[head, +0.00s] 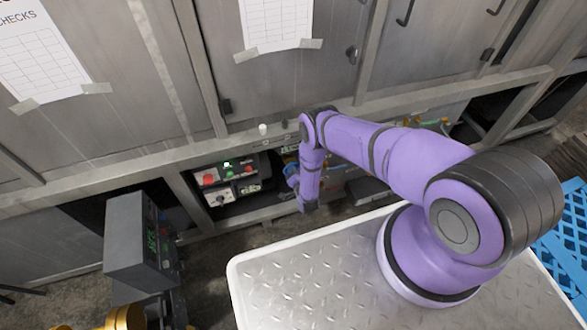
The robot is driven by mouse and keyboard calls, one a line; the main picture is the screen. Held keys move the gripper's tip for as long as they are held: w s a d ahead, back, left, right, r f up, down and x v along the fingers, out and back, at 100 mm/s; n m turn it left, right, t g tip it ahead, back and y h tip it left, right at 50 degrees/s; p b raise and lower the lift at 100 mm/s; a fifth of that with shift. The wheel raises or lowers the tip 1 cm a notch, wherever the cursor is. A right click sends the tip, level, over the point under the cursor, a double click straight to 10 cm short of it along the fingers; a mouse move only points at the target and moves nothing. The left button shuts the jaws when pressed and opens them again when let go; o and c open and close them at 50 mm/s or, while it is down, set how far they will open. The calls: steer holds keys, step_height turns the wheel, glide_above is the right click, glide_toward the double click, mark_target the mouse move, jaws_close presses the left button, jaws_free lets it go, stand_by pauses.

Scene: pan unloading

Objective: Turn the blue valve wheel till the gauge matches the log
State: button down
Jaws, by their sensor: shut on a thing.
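My arm reaches down in front of the low shelf opening under the metal cabinets. My gripper (292,181) is at the arm's end, small and mostly hidden by my wrist and forearm. A bit of blue, seemingly the blue valve wheel (290,164), shows right at it, and my gripper is shut on it. The rest of the wheel and the fingertips are hidden. I cannot make out a gauge. A paper log sheet with a table (276,22) is taped to the cabinet door; its writing is unreadable. Another sheet headed "CHECKS" (40,60) hangs at the upper left.
A control box with red and green buttons (225,176) sits in the opening left of my gripper. A small white cylinder (263,129) stands on the ledge above. A grey machine (135,240) stands at the lower left. A blue lattice (568,235) is at the right.

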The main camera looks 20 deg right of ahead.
steer(key=shift+d+f+m, duration=0.1)
steer(key=shift+m, duration=1.9)
steer(key=c, duration=1.1)
jaws_free()
steer(key=shift+s, duration=0.15)
steer(key=shift+s, duration=5.3)
